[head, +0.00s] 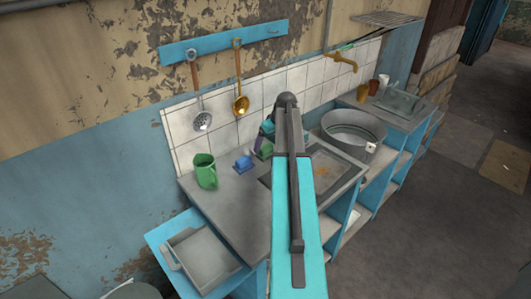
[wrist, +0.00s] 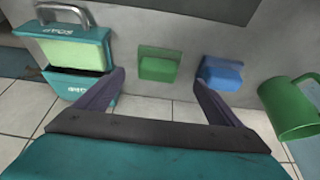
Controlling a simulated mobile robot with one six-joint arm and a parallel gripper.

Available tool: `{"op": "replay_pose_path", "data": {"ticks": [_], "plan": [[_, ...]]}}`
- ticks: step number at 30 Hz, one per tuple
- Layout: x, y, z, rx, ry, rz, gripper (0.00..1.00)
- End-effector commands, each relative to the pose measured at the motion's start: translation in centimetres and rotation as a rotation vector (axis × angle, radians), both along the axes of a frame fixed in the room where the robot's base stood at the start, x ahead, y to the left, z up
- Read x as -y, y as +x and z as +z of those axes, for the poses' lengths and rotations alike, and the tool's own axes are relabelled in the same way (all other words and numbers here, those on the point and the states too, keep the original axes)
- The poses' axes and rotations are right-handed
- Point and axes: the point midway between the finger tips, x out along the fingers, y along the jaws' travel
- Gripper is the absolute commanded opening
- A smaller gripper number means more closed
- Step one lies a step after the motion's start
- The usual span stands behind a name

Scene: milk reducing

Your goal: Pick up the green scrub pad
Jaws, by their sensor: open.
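The green scrub pad (wrist: 159,66) lies on the grey counter in the wrist view, next to the tiled wall. In the head view the green pad (head: 265,151) shows just left of my arm. My gripper (wrist: 158,78) is open and empty, with dark fingers spread to either side of the pad's line. I cannot tell the gripper's height above the counter. In the head view my arm hides most of the gripper.
A blue pad (wrist: 222,74) lies right of the green one, by the right finger. A green mug (wrist: 291,109) stands farther right. A teal soap box (wrist: 78,52) with a handle is close to the left finger. A sink (head: 326,171) is right of the pads.

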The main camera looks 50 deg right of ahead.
Motion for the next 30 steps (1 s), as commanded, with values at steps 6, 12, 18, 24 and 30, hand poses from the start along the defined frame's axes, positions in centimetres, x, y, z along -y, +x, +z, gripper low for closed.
{"op": "replay_pose_path", "data": {"ticks": [6, 12, 18, 24, 30], "plan": [[0.1, 0.4, -0.6, 0.000, 0.001, 0.000, 0.88], [0.5, 1.1, -2.1, -0.001, 0.001, 0.000, 0.88], [0.6, 1.8, -4.0, -0.001, 0.001, 0.001, 0.88], [0.5, 2.1, -4.7, 0.000, 0.001, 0.001, 0.88], [0.5, 2.1, -4.8, 0.000, 0.000, 0.002, 0.88]]}}
